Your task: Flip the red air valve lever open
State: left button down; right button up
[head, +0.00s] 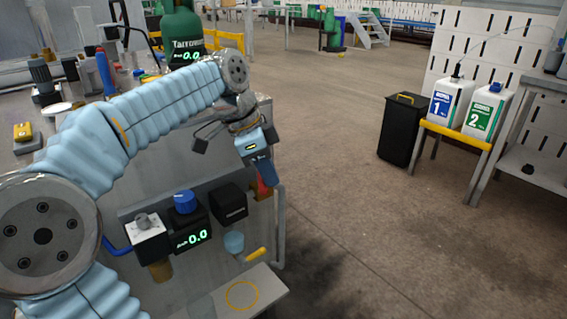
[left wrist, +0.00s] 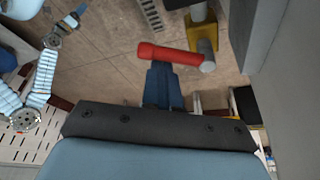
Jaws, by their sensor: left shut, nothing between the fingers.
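The red lever (head: 263,190) shows in the head view as a small patch of red, mostly hidden behind my left gripper (head: 267,176). In the left wrist view the red lever (left wrist: 170,53) is a short bar lying crosswise, joined at its right end to a grey round stem (left wrist: 207,55). My left gripper (left wrist: 158,70) is shut with nothing between its fingers. Its tips reach up to the lever's near side, overlapping it in view; I cannot tell if they touch. My right arm (left wrist: 43,75) shows small at the left, its gripper too small to read.
Beside the lever on the panel are a black box (head: 229,203), a blue knob (head: 184,202) and a gauge (head: 190,237) reading 0.0. A grey pipe (head: 280,230) runs down the panel's right edge. Open floor (head: 340,180) lies to the right, before a black bin (head: 403,130).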

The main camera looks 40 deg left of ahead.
pick_arm(q)
jog(key=shift+s+a+m+g, duration=0.25)
jog(key=shift+s+m+g, duration=0.1)
jog(key=shift+m, duration=0.45)
jog(key=shift+s+a, duration=0.5)
jog(key=shift+a, duration=0.05)
jog(key=shift+s+a, duration=0.3)
jog(key=shift+a, duration=0.3)
jog(key=shift+a+p, duration=0.15)
jog(key=shift+p, duration=0.15)
